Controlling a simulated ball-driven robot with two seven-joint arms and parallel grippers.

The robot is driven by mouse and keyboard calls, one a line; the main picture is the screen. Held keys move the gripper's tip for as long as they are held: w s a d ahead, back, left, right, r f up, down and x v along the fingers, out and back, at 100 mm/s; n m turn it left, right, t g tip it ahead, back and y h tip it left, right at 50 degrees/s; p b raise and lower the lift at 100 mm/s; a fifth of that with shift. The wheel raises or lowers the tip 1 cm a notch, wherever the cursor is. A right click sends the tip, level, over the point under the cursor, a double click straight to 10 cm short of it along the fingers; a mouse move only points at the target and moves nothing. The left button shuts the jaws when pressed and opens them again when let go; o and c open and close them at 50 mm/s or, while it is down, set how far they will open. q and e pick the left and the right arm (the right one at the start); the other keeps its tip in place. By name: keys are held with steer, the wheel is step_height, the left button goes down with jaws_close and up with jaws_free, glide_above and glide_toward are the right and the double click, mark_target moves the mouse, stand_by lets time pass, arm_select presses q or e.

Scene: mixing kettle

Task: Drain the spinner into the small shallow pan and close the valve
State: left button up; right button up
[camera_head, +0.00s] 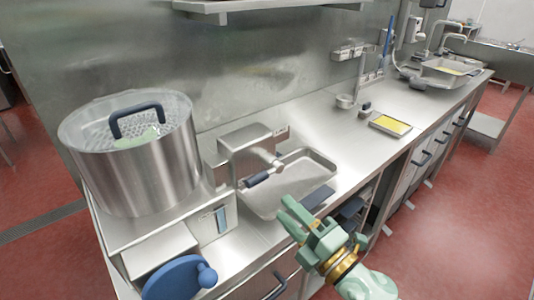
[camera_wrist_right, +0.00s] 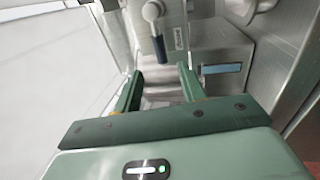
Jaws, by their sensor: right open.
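The spinner (camera_head: 150,170) is a large steel pot at the left, with a clear lid, a dark blue handle and something pale green inside. Beside it a steel valve housing (camera_head: 243,146) carries a lever with a dark blue grip (camera_head: 257,180). The shallow steel pan (camera_head: 322,160) lies on the counter below the lever; I cannot tell whether it holds liquid. My right gripper (camera_head: 290,217) is open and empty at the pan's front edge, apart from the lever. In the right wrist view the lever grip (camera_wrist_right: 161,48) shows ahead, between the open fingers (camera_wrist_right: 160,82). My left gripper is out of view.
A blue round knob-topped part (camera_head: 180,278) stands at the front left. A small tray with yellow contents (camera_head: 390,125) and small metal containers (camera_head: 344,101) stand farther along the counter. A sink area (camera_head: 450,68) lies at the far right.

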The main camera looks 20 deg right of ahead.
mark_target(257, 180)
steer(key=p+x, duration=0.2)
steer(key=x, duration=0.8)
steer(key=shift+w+p, duration=0.25)
steer(key=shift+p, duration=0.15)
steer(key=shift+r, duration=0.1)
steer(key=shift+w, duration=0.1)
jaws_close()
